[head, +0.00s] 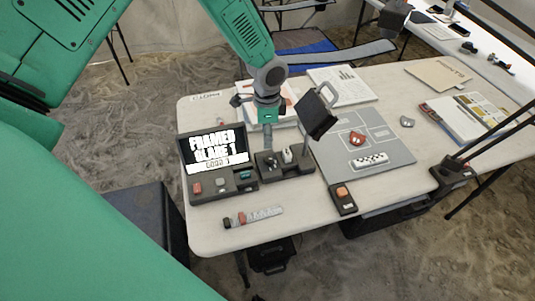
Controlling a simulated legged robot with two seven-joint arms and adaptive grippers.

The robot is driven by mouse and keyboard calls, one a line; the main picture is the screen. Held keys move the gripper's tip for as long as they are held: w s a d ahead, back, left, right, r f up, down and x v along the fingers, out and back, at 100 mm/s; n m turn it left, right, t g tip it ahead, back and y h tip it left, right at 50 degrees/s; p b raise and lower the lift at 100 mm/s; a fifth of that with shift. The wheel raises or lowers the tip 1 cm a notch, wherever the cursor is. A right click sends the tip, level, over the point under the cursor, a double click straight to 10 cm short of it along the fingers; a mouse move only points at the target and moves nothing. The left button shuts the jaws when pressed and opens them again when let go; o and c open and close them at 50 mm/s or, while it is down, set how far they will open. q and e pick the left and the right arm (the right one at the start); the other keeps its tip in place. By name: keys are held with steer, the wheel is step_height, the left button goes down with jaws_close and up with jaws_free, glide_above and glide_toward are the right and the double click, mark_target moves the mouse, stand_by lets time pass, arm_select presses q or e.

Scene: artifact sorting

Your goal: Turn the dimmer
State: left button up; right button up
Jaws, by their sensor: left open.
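My left gripper (267,117) reaches down from the top, over the table's left half, just behind a dark control box (297,169). It is open and I see nothing held in it. The box carries small controls, including a white-topped one (287,155), and a tilted dark lamp-like panel (318,113) stands beside them. No control is clearly readable as the dimmer. The gripper's fingertips are small and partly hidden, so I cannot tell whether they touch a control.
A screen unit (213,153) with small coloured blocks stands left of the box. A grey board (390,135) with a red item lies right. A small box with an orange button (342,195) sits at the front edge. A clear tube (260,215) lies on the table (290,225).

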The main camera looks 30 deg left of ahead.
mark_target(268, 158)
arm_select(q)
steer(key=f, duration=0.9)
steer(key=shift+d, duration=0.25)
steer(key=shift+a+f, duration=0.15)
steer(key=shift+f, duration=0.35)
jaws_close()
